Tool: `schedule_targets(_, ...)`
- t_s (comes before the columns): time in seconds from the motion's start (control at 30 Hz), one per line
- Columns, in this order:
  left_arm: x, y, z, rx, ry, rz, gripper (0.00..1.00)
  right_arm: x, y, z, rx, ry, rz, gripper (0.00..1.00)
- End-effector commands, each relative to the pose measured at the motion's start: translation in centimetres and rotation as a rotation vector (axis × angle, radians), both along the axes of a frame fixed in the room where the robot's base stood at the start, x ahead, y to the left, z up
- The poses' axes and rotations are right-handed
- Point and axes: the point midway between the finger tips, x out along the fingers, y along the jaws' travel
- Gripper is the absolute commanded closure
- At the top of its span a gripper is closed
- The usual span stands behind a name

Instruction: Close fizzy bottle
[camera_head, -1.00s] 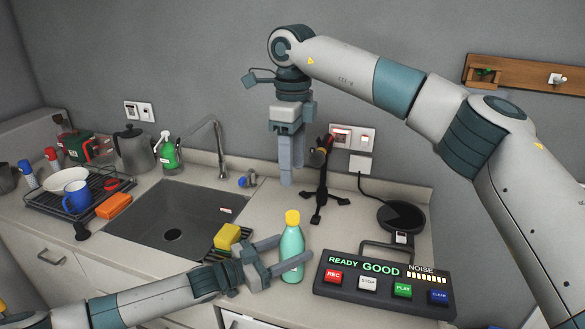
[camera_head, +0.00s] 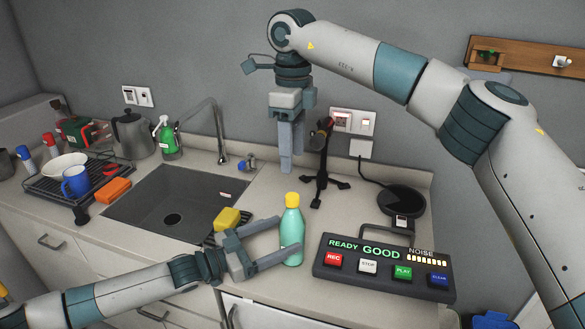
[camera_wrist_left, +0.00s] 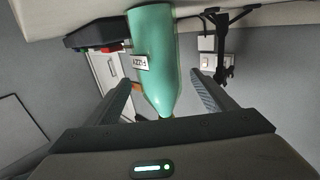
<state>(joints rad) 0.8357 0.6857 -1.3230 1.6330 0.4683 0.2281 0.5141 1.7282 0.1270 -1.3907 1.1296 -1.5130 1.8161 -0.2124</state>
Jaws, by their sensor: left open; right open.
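The fizzy bottle (camera_head: 291,236) is teal with a yellow cap (camera_head: 292,199) on top and stands upright on the counter. My left gripper (camera_head: 284,238) is open beside the bottle, its two fingers reaching toward it from the left. In the left wrist view the bottle (camera_wrist_left: 153,62), with a "FIZZY" label, shows between the spread fingers; I cannot tell whether they touch it. My right gripper (camera_head: 291,166) points straight down behind and above the bottle, empty. Its fingers look close together in the head view.
A button panel (camera_head: 383,268) stands right of the bottle. A black stand (camera_head: 323,175) and a round black pad (camera_head: 401,202) are behind. The sink (camera_head: 172,205), a yellow sponge (camera_head: 227,219) and a dish rack (camera_head: 80,180) lie left. Some counter behind the bottle is clear.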

Motion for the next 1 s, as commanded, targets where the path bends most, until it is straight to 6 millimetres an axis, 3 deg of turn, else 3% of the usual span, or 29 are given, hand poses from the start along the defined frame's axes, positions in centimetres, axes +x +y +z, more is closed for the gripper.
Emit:
schedule_targets(0.6,-5.6,9.8,-0.2,0.003,-0.001,0.001,0.23,0.0,0.0,-3.7,0.0,0.0,0.0,0.5)
schedule_targets(1.0,-6.6,11.5,0.0,0.001,-0.001,-0.001,0.23,0.0,0.0,-4.1,0.0,0.0,0.0,0.5)
